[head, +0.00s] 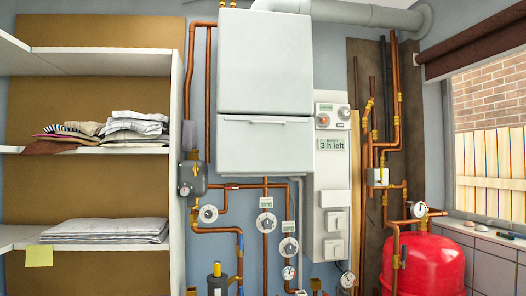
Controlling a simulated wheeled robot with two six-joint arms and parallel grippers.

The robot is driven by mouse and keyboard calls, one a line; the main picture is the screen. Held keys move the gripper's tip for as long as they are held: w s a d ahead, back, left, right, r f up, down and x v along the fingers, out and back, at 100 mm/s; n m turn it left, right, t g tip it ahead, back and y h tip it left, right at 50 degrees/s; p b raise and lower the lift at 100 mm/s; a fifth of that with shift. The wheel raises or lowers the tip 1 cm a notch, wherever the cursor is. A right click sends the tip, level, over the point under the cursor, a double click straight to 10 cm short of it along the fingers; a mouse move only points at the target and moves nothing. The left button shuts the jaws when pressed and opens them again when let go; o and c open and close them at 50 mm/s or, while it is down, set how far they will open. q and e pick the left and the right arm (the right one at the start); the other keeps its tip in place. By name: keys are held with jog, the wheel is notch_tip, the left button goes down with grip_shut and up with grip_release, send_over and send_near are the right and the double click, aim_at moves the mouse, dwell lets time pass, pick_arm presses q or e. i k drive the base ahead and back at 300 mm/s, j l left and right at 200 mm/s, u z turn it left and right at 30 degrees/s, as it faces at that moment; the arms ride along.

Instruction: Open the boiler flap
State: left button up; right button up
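The boiler (264,65) is a white wall unit in the upper middle of the head view. Its lower front has a pale flap (266,150) with a thin handle strip (255,121) along the top edge. The flap looks shut, flush below the upper casing. Neither of my grippers is in view, and nothing touches the boiler.
Copper pipes with gauges and valves run below and beside the boiler. A white control panel (332,180) reading "3 h left" is on its right. A shelf unit (178,110) with folded cloth (104,230) stands left. A red tank (428,265) is lower right.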

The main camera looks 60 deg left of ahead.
aim_at(245, 144)
jog(key=u, duration=1.9)
